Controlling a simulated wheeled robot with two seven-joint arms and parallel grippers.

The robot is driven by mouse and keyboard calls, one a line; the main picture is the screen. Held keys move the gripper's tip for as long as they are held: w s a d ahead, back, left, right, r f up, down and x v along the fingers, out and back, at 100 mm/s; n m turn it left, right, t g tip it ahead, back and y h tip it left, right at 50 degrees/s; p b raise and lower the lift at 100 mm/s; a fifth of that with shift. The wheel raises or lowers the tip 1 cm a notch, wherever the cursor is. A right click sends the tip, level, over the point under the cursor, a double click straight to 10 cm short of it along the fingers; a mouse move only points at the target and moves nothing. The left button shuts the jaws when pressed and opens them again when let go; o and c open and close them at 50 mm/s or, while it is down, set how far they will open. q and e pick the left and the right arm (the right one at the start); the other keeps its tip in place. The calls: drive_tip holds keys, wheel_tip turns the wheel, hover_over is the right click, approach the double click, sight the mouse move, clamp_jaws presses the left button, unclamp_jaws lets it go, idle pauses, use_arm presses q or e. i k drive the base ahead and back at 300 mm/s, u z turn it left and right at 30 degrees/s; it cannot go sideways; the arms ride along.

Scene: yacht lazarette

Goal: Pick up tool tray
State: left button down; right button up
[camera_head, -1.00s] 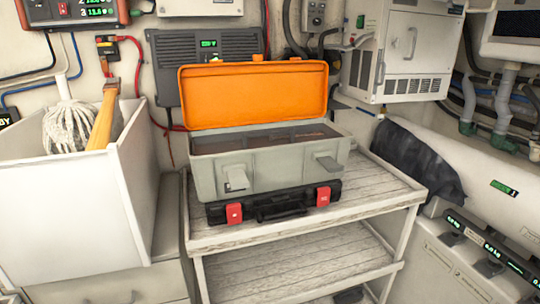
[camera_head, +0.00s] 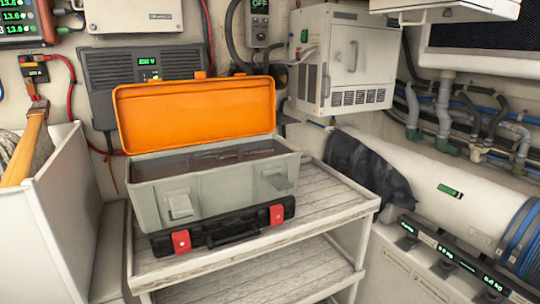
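A grey toolbox (camera_head: 222,193) with its orange lid (camera_head: 196,108) raised stands on the top shelf of a slatted rack. Inside its opening a dark tray (camera_head: 205,160) shows, with what look like tools on it; the front wall hides part of it. Two grey latches hang on the toolbox front. The toolbox rests on a flat black case (camera_head: 232,228) with red latches. Neither of my grippers is in view.
The rack's top shelf (camera_head: 315,205) has bare room right of the toolbox. A white bin (camera_head: 65,210) with a wooden handle stands close at left. A dark cloth bundle (camera_head: 368,170) and white cylinder (camera_head: 445,195) lie at right. Wall boxes and cables are behind.

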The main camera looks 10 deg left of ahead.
sight(156, 168)
drive_tip(key=z, duration=0.15)
drive_tip(key=i, duration=0.95)
drive_tip(key=u, duration=0.3)
